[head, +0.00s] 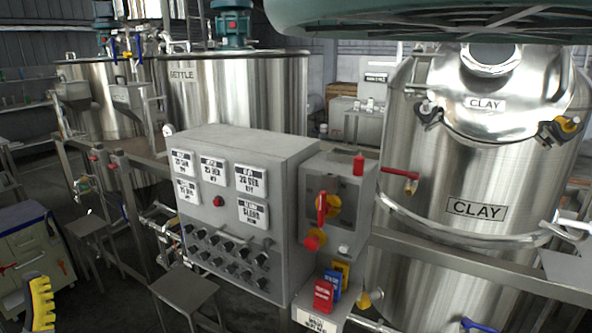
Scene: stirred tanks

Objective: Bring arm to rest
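I cannot make out my arm or my gripper with certainty in the head view. A yellow ribbed piece (40,302) stands at the bottom left edge, cut off by the frame, and I cannot tell what it belongs to. No object is seen held.
A grey control cabinet (226,215) with gauges and knobs stands in the middle, beside a switch box (339,200) with a red handle. A steel CLAY tank (455,225) fills the right. A SETTLE tank (233,95) stands behind. A stool (186,288) and a tool cart (32,255) are at left.

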